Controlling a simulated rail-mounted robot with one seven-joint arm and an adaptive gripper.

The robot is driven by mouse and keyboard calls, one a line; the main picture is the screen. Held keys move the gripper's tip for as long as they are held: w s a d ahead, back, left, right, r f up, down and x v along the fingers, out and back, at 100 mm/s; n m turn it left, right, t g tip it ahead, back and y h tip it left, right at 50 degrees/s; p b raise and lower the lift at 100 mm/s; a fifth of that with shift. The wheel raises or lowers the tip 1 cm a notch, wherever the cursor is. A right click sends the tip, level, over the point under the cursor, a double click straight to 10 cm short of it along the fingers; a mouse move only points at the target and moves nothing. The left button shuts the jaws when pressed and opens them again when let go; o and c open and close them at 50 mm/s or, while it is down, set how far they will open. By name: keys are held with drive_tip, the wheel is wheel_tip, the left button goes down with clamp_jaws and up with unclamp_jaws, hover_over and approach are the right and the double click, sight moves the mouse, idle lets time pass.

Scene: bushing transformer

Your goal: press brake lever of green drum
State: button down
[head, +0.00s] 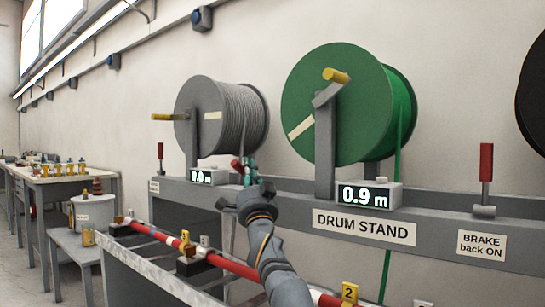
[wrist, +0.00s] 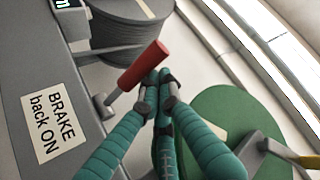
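The green drum (head: 335,105) stands on the drum stand in the middle of the head view; part of it shows at lower right in the wrist view (wrist: 215,120). A red-handled brake lever (head: 237,165) stands between the grey and green drums; its red handle (wrist: 142,66) is clear in the wrist view. My gripper (head: 249,172) is beside this lever, its teal fingertips (wrist: 160,88) drawn together and seeming empty. The tips are very near the handle; whether they touch cannot be told. A "BRAKE back ON" label (wrist: 54,122) sits near the lever base.
The grey drum (head: 222,118) is left of my gripper, with another red lever (head: 160,155) beyond. A third red lever (head: 486,162) stands at right, left of a black drum (head: 533,95). Length displays (head: 369,196) sit on the stand. A red-and-white pole (head: 235,265) lies in front.

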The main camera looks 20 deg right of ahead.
drive_tip(key=shift+a, duration=0.15)
wheel_tip(320, 180, up, 4)
drive_tip(key=d+p, duration=0.3)
drive_tip(key=p, duration=0.2)
drive_tip(key=f+b+v, duration=0.1)
drive_tip(key=b+v, duration=0.8)
drive_tip(key=v, duration=0.1)
drive_tip(key=shift+w, duration=0.4)
drive_tip(key=shift+f, duration=0.1)
